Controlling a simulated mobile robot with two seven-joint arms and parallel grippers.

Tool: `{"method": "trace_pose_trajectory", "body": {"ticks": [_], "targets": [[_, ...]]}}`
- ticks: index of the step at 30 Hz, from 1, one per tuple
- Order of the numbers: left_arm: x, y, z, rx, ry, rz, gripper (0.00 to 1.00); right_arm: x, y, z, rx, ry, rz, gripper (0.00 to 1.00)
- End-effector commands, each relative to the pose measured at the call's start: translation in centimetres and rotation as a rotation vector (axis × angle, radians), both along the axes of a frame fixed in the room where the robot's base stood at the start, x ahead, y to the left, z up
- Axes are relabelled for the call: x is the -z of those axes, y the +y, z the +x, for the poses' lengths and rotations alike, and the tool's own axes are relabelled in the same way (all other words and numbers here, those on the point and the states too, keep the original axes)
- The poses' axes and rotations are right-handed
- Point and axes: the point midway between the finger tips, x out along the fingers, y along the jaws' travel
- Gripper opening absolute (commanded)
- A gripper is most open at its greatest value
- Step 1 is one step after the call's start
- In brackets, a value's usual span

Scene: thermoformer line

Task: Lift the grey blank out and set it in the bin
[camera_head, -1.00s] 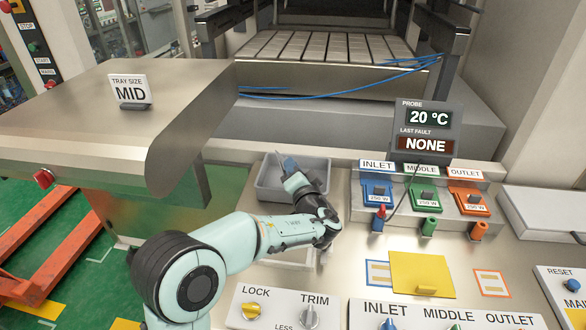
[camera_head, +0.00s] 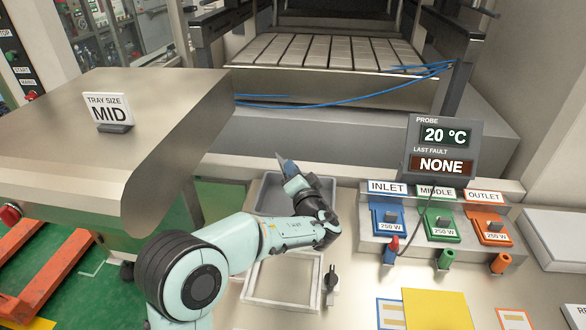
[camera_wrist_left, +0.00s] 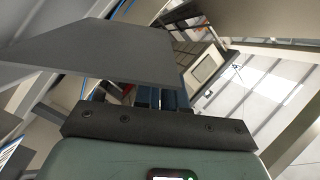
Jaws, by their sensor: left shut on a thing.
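My left gripper (camera_head: 290,171) is shut on the grey blank, a thin flat sheet. The blank (camera_wrist_left: 100,55) fills the upper left of the left wrist view as a tilted plate beyond the fingers (camera_wrist_left: 156,97). In the head view it shows only as a thin sliver by the fingertips. The grey bin (camera_head: 267,194) is an open rectangular box behind the pale frame. The gripper appears over the bin's far rim, and my arm covers the bin's right part. The height of the blank above the bin cannot be told. My right gripper is not in view.
A pale rectangular frame (camera_head: 257,290) with an empty opening lies in front of the bin, beside a small clamp (camera_head: 330,280). The heater panel (camera_head: 437,225) and probe display (camera_head: 443,145) stand right. A steel hood (camera_head: 130,190) is at left. Blue cables (camera_head: 330,104) cross behind.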

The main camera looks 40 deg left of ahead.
Motion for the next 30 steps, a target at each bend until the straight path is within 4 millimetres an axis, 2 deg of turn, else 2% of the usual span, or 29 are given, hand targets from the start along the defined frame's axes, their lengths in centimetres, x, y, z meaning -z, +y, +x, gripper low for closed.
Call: {"method": "trace_pose_trajectory", "body": {"ticks": [15, 30], "targets": [[4.8, 0.1, 0.0, -0.001, 0.002, 0.002, 0.00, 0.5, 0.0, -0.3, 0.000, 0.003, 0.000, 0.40], [5.7, 0.1, 0.0, 0.000, 0.000, 0.000, 0.00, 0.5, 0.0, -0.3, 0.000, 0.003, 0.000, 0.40]]}}
